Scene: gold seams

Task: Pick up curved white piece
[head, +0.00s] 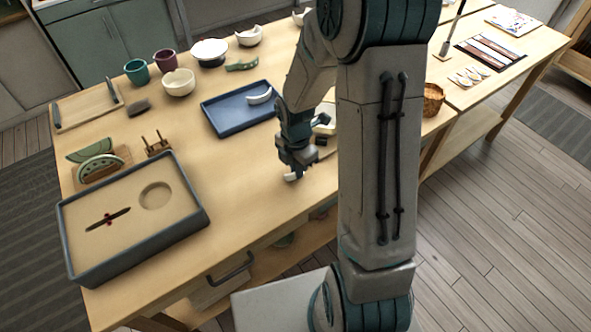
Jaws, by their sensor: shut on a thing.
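My gripper (294,170) points down over the wooden table, right of the table's middle. It is shut on a small white piece (291,177), which shows just below the fingers. Most of that piece is hidden by the gripper, so its full shape is unclear, and I cannot tell whether it touches the table. Another curved white piece (260,96) lies in the blue tray (226,117), behind and left of my gripper.
A sand-filled grey-rimmed tray (185,229) stands at the front left. A small wooden rack (157,147) and green pieces (97,163) sit behind it. Cups and bowls (178,83) line the back. My arm hides part of the table. The table is clear left of my gripper.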

